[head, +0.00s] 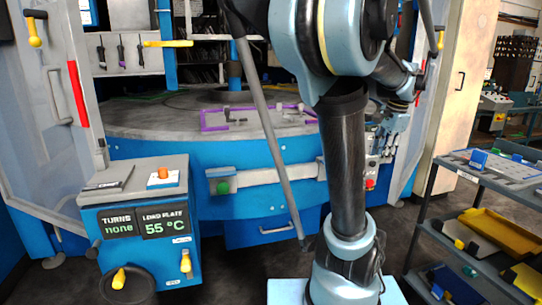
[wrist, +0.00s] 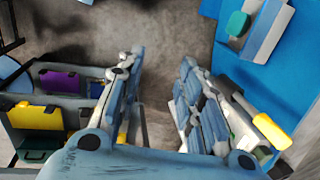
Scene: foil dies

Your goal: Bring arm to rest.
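My arm (head: 345,160) rises from its base in the front middle of the head view and bends over at the top. My gripper (head: 385,138) hangs fingers down at the arm's right side, in front of the blue machine. In the wrist view my gripper (wrist: 159,70) has its two fingers spread apart, with bare grey floor between them. Nothing is held. Part of the arm's upper end is cut off by the top of the head view.
A grey shelf cart (head: 480,185) with trays stands at the right. A blue machine with a round table (head: 180,122) fills the back. A blue control box (head: 140,215) reading "55 °C" stands front left. A grey bar (head: 270,135) slants left of my arm. Some floor is clear.

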